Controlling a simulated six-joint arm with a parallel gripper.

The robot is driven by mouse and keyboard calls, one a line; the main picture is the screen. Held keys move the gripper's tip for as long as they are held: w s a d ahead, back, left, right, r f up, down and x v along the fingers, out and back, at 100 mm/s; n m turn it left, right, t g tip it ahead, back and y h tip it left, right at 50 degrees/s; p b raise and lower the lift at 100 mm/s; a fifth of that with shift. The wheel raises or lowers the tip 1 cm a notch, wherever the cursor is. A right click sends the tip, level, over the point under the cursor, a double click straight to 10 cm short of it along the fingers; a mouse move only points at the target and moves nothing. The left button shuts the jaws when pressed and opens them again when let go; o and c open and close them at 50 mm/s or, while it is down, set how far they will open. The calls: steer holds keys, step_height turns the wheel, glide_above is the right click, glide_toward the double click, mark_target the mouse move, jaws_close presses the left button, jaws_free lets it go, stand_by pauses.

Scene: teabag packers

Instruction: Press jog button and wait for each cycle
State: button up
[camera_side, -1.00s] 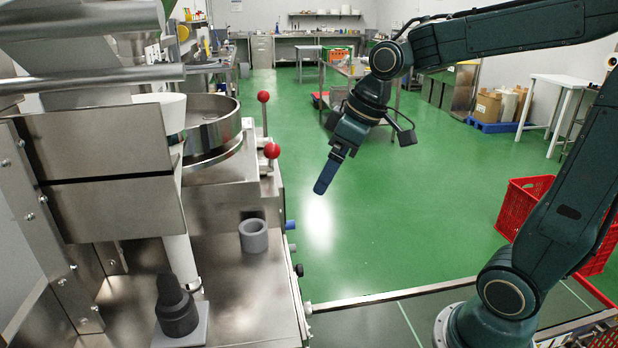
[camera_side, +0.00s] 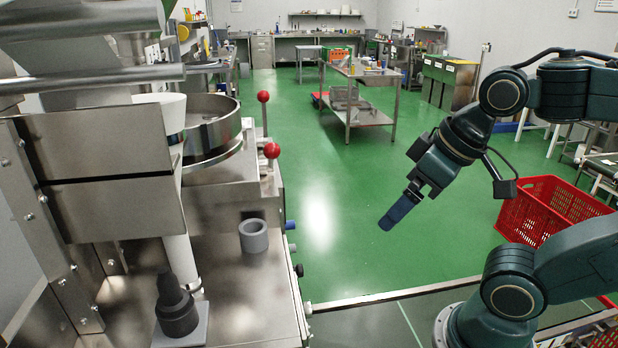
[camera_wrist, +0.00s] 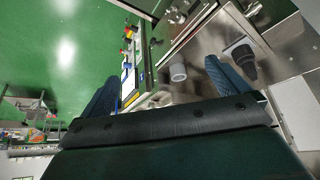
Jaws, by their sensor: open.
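The packing machine (camera_side: 235,290) fills the left of the side view. On its right flank a blue button (camera_side: 290,225), a pale one and a black one (camera_side: 299,270) stick out in profile. I cannot tell which is the jog button. My gripper (camera_side: 386,226) is in the air right of the machine, apart from it and pointing down-left.
A grey cup (camera_side: 253,236) and a dark stepped part (camera_side: 176,306) stand on the machine's deck. Two red ball knobs (camera_side: 272,151) rise behind. A red crate (camera_side: 550,213) is at right. Open green floor lies between machine and crate.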

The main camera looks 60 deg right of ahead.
steer(key=shift+c, duration=0.4)
jaws_close()
stand_by(1.3)
